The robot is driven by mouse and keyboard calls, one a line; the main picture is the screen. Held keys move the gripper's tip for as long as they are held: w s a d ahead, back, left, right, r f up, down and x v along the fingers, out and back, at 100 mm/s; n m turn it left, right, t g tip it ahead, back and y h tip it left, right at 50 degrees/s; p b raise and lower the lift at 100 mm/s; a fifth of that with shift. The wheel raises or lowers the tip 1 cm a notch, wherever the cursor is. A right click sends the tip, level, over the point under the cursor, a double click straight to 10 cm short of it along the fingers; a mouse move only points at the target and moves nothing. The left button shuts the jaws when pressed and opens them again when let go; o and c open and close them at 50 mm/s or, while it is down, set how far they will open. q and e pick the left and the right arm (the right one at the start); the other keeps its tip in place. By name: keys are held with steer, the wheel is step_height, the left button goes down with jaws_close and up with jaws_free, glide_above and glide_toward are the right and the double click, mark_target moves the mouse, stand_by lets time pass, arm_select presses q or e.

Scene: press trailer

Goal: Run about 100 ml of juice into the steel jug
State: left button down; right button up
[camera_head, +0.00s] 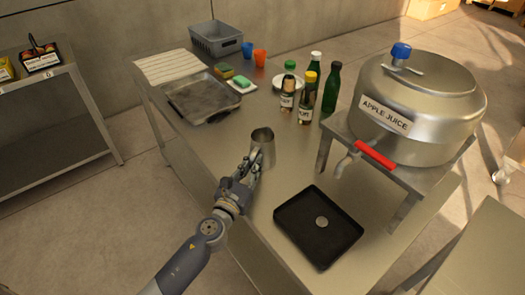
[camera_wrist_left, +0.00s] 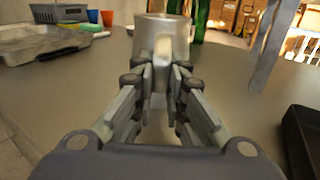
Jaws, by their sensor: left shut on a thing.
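The steel jug (camera_head: 263,142) stands upright on the steel table, left of the juice tank. My left gripper (camera_head: 246,172) is shut on the jug's handle, which shows between the fingers in the left wrist view (camera_wrist_left: 162,52). The tank labelled APPLE JUICE (camera_head: 425,90) sits on a raised steel stand. Its tap (camera_head: 347,160) with a red lever (camera_head: 375,154) points over the table. The jug's inside is mostly hidden. My right gripper is out of view.
Several bottles, including a tall green one (camera_head: 331,88), stand behind the jug. A metal tray (camera_head: 202,97), a plate (camera_head: 283,83), a grey crate (camera_head: 215,38) and orange (camera_head: 259,57) and blue cups stand further back. The stand's legs (camera_head: 324,152) flank the tap. Table between jug and tray is clear.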

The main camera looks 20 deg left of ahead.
mark_target(253, 155)
arm_select(q)
steer(key=shift+r, duration=0.1)
steer(key=shift+r+p, duration=0.35)
steer(key=shift+r, duration=0.05)
step_height(253, 155, up, 3)
steer(key=shift+f+p, duration=0.1)
steer(key=shift+p, duration=0.95)
steer(key=s+a+r+b, duration=0.1)
steer(key=s+a+b, duration=0.3)
steer(key=s, duration=1)
steer(key=a, duration=0.3)
steer(key=shift+a+r, duration=0.15)
steer(key=shift+a, duration=0.05)
steer(key=shift+s, duration=0.15)
